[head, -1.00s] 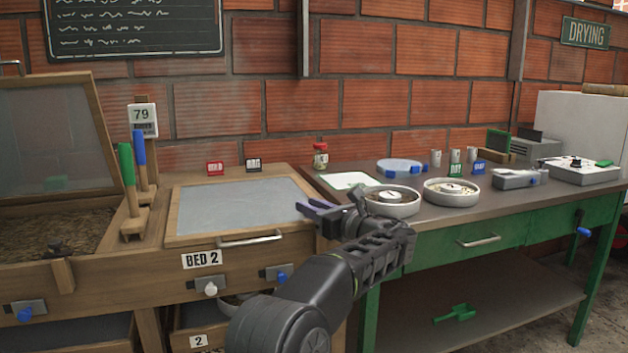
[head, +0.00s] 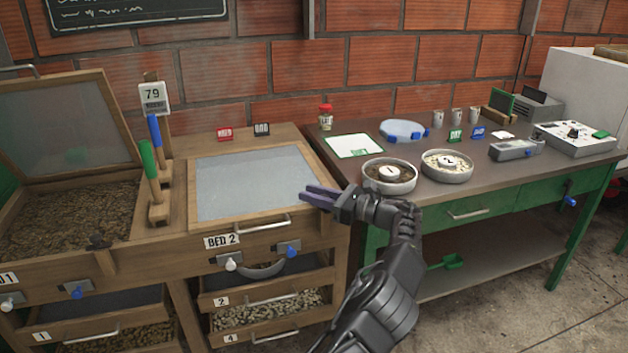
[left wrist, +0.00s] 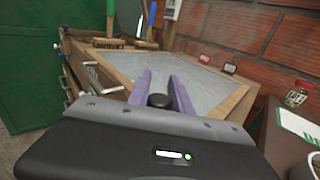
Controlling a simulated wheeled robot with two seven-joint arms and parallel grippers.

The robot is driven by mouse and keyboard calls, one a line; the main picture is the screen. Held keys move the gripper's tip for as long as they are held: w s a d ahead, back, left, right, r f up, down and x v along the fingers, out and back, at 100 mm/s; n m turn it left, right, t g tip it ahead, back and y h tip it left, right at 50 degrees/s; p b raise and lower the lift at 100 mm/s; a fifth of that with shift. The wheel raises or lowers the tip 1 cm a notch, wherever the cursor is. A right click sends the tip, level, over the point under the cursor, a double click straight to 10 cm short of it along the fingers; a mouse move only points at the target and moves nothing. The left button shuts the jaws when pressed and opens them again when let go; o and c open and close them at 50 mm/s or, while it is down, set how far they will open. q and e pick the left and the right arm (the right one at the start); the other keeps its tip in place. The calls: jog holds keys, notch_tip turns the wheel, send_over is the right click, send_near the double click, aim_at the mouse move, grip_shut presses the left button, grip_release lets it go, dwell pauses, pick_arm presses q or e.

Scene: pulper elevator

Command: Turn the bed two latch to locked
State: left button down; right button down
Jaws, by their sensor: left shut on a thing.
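The Bed 2 label (head: 222,240) is on the front of a wooden bed with a grey screen lid (head: 250,183), which is closed. Below the label are a metal plate with a white knob (head: 231,264) and, to its right, a latch plate with a blue knob (head: 292,250). My left gripper (head: 312,194) is above and right of the blue knob, apart from it, near the lid's right edge. It also shows in the left wrist view (left wrist: 160,80). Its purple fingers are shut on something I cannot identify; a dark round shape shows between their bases. My right gripper is not in view.
A metal handle (head: 265,224) sticks out from the lid's front. Partly open drawers (head: 268,314) jut out below. A green table (head: 455,193) with dishes stands to the right. The open Bed 1 lid (head: 62,120) stands at left.

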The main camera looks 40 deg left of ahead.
pick_arm(q)
jog(key=shift+f, duration=0.1)
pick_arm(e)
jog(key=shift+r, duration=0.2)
pick_arm(q)
jog(key=c, duration=1.2)
grip_release()
jog(key=shift+c, duration=0.2)
jog(key=shift+d, duration=0.1)
